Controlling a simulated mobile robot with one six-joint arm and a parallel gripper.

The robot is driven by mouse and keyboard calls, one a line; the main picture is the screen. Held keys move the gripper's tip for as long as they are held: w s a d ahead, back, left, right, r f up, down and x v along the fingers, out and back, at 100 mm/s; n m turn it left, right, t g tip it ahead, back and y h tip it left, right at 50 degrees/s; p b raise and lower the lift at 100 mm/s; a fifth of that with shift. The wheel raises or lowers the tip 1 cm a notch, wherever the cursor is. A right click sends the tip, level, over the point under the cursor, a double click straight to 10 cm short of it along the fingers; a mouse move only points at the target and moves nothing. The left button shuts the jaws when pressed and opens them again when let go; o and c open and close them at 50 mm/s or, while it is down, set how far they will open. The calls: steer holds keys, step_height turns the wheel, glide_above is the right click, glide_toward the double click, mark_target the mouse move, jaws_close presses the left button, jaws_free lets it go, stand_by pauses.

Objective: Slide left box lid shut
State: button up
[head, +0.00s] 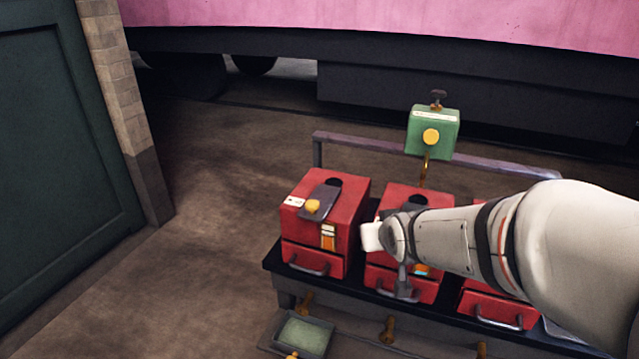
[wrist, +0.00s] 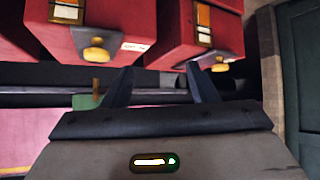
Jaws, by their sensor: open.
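The left box (head: 341,239) is red, with a drawer at its front. Its dark grey lid (head: 323,196) lies on top with a yellow knob (head: 313,206); a dark round opening shows uncovered behind the lid. In the wrist view, which looks upside down, the left box (wrist: 195,18) is at upper right and its knob (wrist: 220,65) hangs near the right fingertip. My gripper (wrist: 159,69) is open and empty, its fingers apart from the knob. In the head view my arm's end is over the middle box, right of the left box; the fingertips are hard to make out.
The middle red box (head: 384,209), partly hidden by my arm, stands close beside the left box. A green box (head: 433,132) stands behind on a post near a rail (head: 345,141). A small tray (head: 302,336) is in front. Floor left of the bench is clear.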

steer(key=w+a+f+n+t+y+b, duration=0.1)
steer(key=w+a+f+t+y+b, duration=0.1)
steer(key=w+a+f+t+b, duration=0.25)
steer(key=n+t+y+b, duration=0.2)
steer(key=y+b, duration=0.1)
steer(key=y, duration=0.1)
glide_toward(315, 209)
steer(key=w, duration=0.4)
steer(key=shift+a+f+y, duration=0.15)
steer(key=shift+a+y, duration=0.15)
steer(key=shift+a, duration=0.4)
steer(key=x, duration=0.7)
steer(key=shift+w+a, duration=0.2)
steer(key=shift+w, duration=0.05)
jaws_close()
